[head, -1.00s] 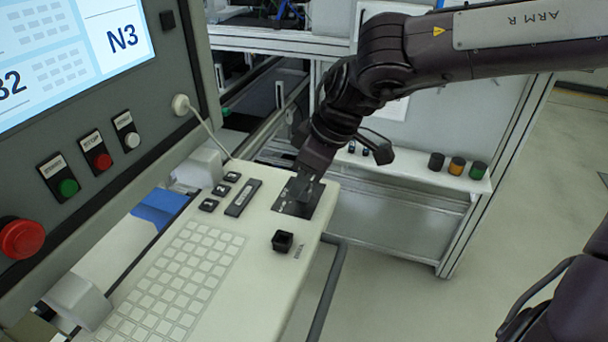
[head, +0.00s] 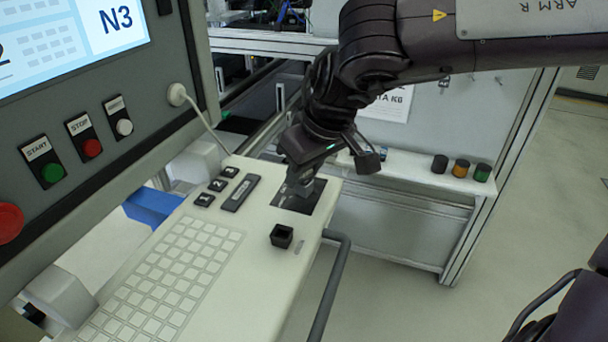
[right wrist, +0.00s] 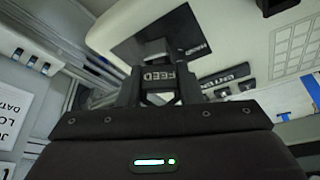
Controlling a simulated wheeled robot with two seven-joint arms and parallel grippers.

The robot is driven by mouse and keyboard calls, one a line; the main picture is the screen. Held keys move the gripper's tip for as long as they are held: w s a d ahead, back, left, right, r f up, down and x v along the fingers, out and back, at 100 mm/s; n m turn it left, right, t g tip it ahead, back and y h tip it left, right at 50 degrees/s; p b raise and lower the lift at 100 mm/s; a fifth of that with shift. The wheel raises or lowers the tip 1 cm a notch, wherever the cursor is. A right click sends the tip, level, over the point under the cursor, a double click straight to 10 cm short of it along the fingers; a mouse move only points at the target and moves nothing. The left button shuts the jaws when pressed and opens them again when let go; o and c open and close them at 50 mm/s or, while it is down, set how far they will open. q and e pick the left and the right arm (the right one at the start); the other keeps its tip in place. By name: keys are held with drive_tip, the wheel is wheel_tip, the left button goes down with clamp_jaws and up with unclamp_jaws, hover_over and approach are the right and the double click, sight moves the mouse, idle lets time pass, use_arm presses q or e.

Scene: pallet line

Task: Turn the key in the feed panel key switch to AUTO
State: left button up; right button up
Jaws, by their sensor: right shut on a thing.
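The feed panel key switch has a dark square plate (head: 318,205) on the far end of the pale console. My right gripper (head: 300,187) is down at this plate, partly covering it. The key stands at the dark plate (right wrist: 140,45), which has a white label by the key, too small and slanted to read surely. The key's lower end and the slot are hidden. My left gripper is not in view.
The console (head: 255,255) carries a keypad (head: 165,270), several small black buttons and a black square socket-like part (head: 281,236). A grey rail (head: 330,285) runs along its edge. A screen panel with START and STOP buttons (head: 85,140) stands left. Coloured knobs (head: 460,168) sit on a shelf behind.

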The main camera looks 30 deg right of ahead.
drive_tip(key=shift+f+m+h+b, duration=0.15)
drive_tip(key=shift+m+h+b, duration=0.35)
drive_tip(key=shift+m+b, duration=0.85)
drive_tip(key=o, duration=0.7)
drive_tip(key=shift+p, duration=0.3)
drive_tip(key=o, duration=0.8)
drive_tip(key=shift+r, duration=0.3)
drive_tip(key=shift+r+p, duration=1.6)
drive_tip(key=shift+r, duration=1.75)
